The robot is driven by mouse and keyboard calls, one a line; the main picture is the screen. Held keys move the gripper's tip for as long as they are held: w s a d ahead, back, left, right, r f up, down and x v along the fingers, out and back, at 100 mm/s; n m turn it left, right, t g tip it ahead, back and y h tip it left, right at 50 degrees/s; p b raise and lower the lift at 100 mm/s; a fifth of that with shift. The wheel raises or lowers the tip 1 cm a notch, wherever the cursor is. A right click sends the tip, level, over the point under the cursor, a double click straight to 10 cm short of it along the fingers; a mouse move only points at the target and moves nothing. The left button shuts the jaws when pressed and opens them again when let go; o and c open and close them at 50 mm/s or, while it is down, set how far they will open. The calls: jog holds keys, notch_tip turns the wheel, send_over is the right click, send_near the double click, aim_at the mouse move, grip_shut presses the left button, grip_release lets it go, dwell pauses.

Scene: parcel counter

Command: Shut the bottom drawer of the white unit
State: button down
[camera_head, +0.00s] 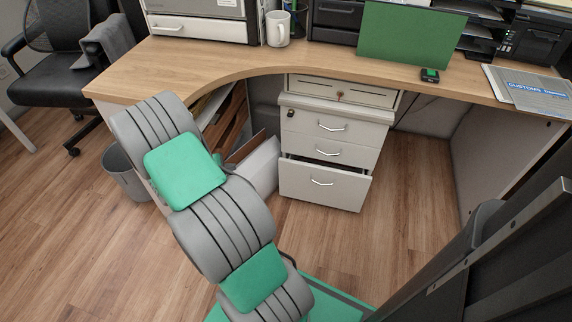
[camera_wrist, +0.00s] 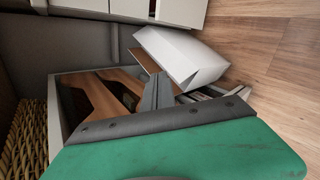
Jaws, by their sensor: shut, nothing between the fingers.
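The white unit (camera_head: 334,133) stands under the desk, with silver-handled drawers. Its bottom drawer (camera_head: 322,186) sticks out a little, with a dark gap along its top edge. The drawers above look shut. My arm crosses the left of the head view and hides my gripper there. In the wrist view, my gripper (camera_wrist: 158,90) is shut and empty. It is over an open container with brown wooden-looking pieces, left of the unit. Part of the white unit (camera_wrist: 180,10) shows at the top of the wrist view, apart from my fingers.
A white box-like object (camera_head: 258,166) lies between my arm and the unit; it also shows in the wrist view (camera_wrist: 182,58). A grey bin (camera_head: 124,172) and a black chair (camera_head: 62,80) are at left. The wooden desk (camera_head: 210,58) overhangs the unit. Floor before the drawer is clear.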

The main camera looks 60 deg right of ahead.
jog(key=s+d+f+n+h+p, duration=0.1)
jog(key=s+d+f+n+h, duration=0.2)
jog(key=s+d+f+n, duration=0.4)
jog(key=n+t+h+p, duration=0.1)
jog(key=n+t+h, duration=0.1)
jog(key=n, duration=0.6)
send_near(289, 163)
jog(key=b+x, duration=0.3)
jog(key=x, duration=0.3)
jog(key=shift+f, duration=0.1)
jog(key=shift+d+b, duration=0.25)
jog(key=shift+b, duration=0.05)
jog(key=shift+y, duration=0.3)
jog(key=shift+w, duration=0.1)
